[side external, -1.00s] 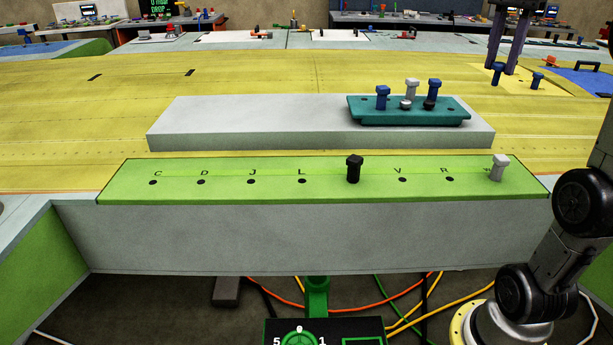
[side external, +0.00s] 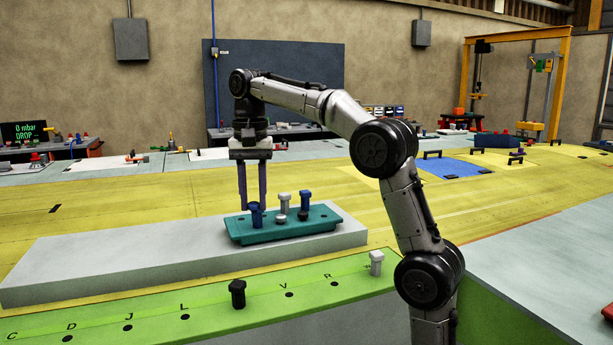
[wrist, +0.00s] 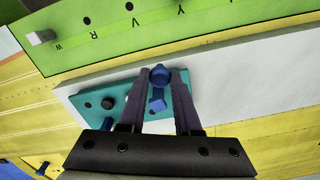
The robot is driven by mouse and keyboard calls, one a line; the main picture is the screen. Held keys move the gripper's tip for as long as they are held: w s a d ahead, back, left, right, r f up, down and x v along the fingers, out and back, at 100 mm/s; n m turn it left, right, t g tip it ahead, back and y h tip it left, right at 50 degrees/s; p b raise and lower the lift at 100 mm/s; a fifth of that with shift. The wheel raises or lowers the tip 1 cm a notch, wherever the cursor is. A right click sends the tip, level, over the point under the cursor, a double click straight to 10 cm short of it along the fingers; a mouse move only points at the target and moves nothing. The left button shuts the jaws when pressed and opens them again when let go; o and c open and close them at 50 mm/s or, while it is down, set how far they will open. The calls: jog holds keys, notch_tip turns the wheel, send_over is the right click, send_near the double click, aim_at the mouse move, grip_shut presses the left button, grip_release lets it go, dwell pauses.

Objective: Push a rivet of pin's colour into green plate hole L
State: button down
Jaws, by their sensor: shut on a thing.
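My gripper (side external: 254,208) is shut on a blue rivet (wrist: 160,75), whose rounded head shows between the fingertips in the wrist view. It is over the left end of the teal rack (side external: 270,236); its exact height is unclear. The rack also carries a white rivet (side external: 284,201), another blue rivet (side external: 305,201) and two short pins, one grey, one black. The green plate (side external: 210,315) in front has lettered holes. Hole L (side external: 183,317) is empty.
A black rivet (side external: 237,292) stands in the green plate right of L, and a white rivet (side external: 376,262) stands at its right end. The grey block (side external: 130,255) under the rack is bare to the left.

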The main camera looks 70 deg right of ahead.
jog(key=w+a+f+n, duration=0.2)
jog(key=a+f+n, duration=0.1)
jog(key=a, duration=0.6)
jog(key=w+a+f+n, duration=0.2)
jog(key=w+a+f, duration=0.1)
jog(key=a, duration=0.6)
notch_tip(320, 180, down, 6)
jog(key=shift+s, duration=0.25)
jog(key=shift+f, duration=0.25)
jog(key=shift+f, duration=1.1)
jog(key=c, duration=0.5)
grip_release()
jog(key=shift+r, duration=0.1)
